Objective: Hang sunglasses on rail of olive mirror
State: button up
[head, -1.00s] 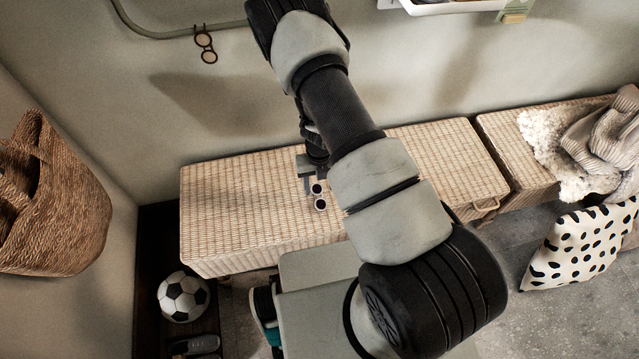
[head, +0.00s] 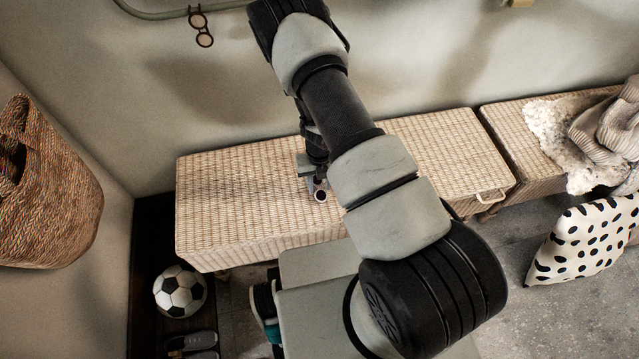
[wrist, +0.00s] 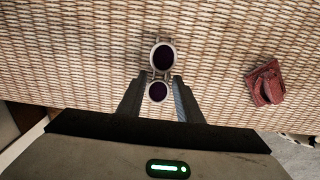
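The sunglasses, with dark round lenses in a pale frame, lie on the woven bench top in the wrist view (wrist: 163,56). In the head view one lens (head: 320,196) shows beside my gripper (head: 313,184), which hides the rest. In the wrist view my gripper (wrist: 160,80) is open, its fingers on either side of the near lens and the bridge, with gaps visible. The olive rail (head: 165,15) of the mirror runs along the wall at the top left; the mirror itself is mostly out of view. Brown-rimmed glasses (head: 204,39) hang at that rail.
The wicker bench (head: 225,205) is mostly clear. A dark red folded item (wrist: 265,83) lies right of the sunglasses. A woven bag (head: 55,205) hangs left, a football (head: 180,291) and shoes are below. A second bench with fleece (head: 560,140) and a spotted cushion (head: 585,240) are right.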

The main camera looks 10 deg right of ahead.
jog(key=c, duration=0.6)
notch_tip(320, 180, up, 8)
jog(key=p, duration=0.6)
jog(key=shift+w, duration=0.1)
